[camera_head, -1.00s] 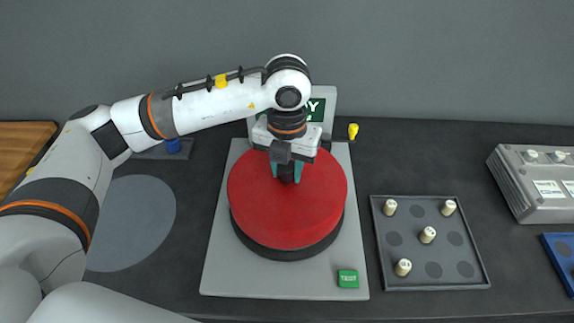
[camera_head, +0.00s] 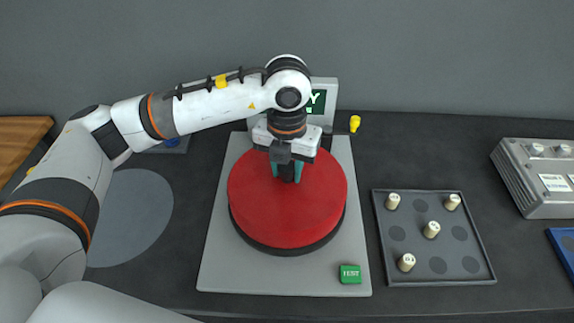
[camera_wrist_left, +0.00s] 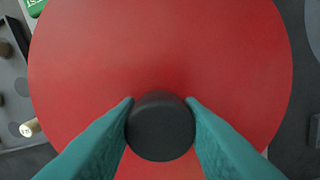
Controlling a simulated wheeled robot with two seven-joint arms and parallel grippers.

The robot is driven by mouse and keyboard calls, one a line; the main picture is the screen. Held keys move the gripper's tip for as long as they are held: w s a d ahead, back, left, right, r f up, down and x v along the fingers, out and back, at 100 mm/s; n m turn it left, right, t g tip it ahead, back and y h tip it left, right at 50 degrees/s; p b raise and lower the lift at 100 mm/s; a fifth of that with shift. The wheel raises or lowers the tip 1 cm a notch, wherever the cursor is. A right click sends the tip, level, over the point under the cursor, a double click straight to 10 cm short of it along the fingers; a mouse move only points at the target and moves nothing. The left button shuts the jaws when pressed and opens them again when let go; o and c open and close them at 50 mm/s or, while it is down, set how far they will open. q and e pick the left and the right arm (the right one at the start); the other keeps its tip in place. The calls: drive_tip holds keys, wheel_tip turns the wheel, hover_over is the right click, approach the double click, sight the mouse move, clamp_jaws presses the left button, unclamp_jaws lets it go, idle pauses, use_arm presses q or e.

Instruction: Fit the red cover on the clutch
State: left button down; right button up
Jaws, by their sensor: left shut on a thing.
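The red cover (camera_head: 287,215) is a large round disc with a dark knob (camera_wrist_left: 160,127) at its middle. My left gripper (camera_head: 287,176) is shut on that knob from above; in the left wrist view its two teal fingers (camera_wrist_left: 160,122) press the knob from both sides. The cover lies level over the dark round clutch (camera_head: 290,249), whose lower rim shows beneath the cover's front edge. Whether the cover is fully seated or slightly above the clutch, I cannot tell. My right gripper is not in view.
A light grey base plate (camera_head: 230,272) carries the clutch, with a green button (camera_head: 350,274) at front right and a display (camera_head: 318,100) behind. A grey tray (camera_head: 440,272) with several pale pegs and a grey box (camera_head: 535,195) stand at right. A flat grey disc (camera_head: 135,215) lies left.

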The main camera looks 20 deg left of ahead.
use_arm(q)
drive_tip(key=shift+f+b, duration=0.4)
drive_tip(key=shift+f, duration=0.05)
drive_tip(key=c, duration=0.5)
unclamp_jaws()
drive_tip(key=shift+r, duration=0.1)
drive_tip(key=shift+r+p, duration=1.8)
drive_tip(key=shift+r, duration=1.6)
